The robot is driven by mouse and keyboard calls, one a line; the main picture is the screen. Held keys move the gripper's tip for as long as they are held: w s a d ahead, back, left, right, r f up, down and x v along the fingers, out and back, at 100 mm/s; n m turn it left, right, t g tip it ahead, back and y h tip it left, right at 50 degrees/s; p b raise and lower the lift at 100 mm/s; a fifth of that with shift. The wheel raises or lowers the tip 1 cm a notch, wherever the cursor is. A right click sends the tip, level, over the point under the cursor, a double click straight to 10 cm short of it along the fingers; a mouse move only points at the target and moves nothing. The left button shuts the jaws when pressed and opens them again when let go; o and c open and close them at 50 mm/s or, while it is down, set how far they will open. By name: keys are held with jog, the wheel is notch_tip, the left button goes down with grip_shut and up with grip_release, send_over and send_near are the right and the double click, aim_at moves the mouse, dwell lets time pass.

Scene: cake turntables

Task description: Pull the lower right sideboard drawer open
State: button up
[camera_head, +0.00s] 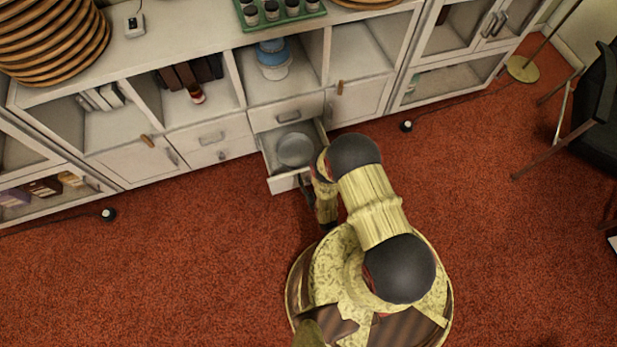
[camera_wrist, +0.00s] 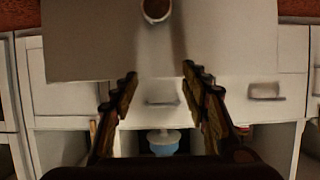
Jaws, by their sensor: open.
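The lower right sideboard drawer (camera_head: 285,183) is pulled well out, and a grey round dish (camera_head: 294,149) lies in it. In the wrist view, which shows the sideboard upside down, its white front panel (camera_wrist: 90,45) fills the top. The knob lies beyond the fingertips in the picture. In the head view my gripper (camera_head: 307,190) is beside the drawer's front, partly hidden by my arm.
The upper right drawer (camera_head: 287,112) is shut above it, and a cupboard door (camera_head: 357,103) is shut to its right. A blue and white cake stand (camera_head: 273,60) stands in the shelf above. Red carpet (camera_head: 160,260) is clear in front. A dark chair (camera_head: 590,110) stands far right.

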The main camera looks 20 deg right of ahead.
jog(key=shift+r, duration=0.6)
jog(key=shift+s, duration=0.15)
